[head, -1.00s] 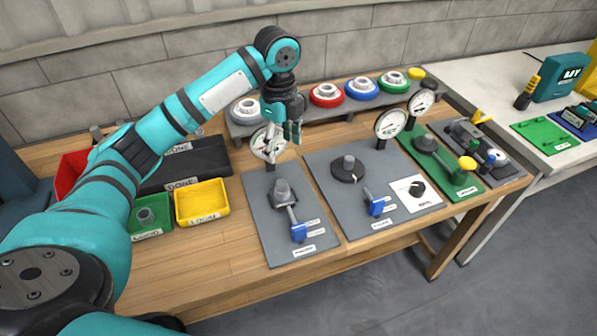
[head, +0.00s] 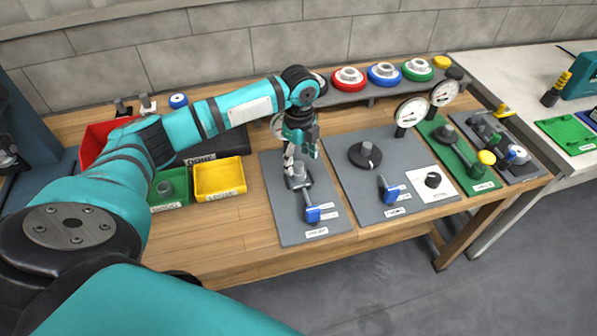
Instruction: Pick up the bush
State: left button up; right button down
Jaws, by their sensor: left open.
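Small grey cylinders that could be the bush show in several places, and I cannot tell for sure which one is meant. One grey cylindrical part (head: 299,174) stands in the clamp fixture on the left grey plate (head: 277,208), which has a blue handle (head: 313,214). Another grey part (head: 165,188) lies in the green bin (head: 181,186). My left gripper (head: 301,154) is open, pointing down just above the fixture's grey part and partly overlapping it in view. Whether they touch is not clear. My right gripper is not in view.
A yellow bin (head: 220,180) and a red bin (head: 92,143) stand left of the plate. A larger grey plate (head: 343,146) with dials and a green plate (head: 465,179) lie to the right. A raised rack (head: 343,97) with coloured rings runs along the back.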

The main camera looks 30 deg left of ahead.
aim_at(299, 164)
pick_arm(q)
notch_tip(299, 164, down, 4)
jog(key=shift+s+r+p, duration=0.15)
jog(key=shift+p, duration=0.15)
jog(key=shift+f, duration=0.25)
jog(key=c, duration=0.6)
grip_shut()
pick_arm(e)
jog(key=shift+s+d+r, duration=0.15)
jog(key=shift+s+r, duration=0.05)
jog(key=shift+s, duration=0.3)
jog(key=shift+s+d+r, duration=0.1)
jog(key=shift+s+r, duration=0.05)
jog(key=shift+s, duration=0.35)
pick_arm(q)
jog(key=shift+r, duration=0.15)
notch_tip(299, 164, up, 10)
jog(key=shift+f+b, duration=0.1)
jog(key=shift+b, duration=0.45)
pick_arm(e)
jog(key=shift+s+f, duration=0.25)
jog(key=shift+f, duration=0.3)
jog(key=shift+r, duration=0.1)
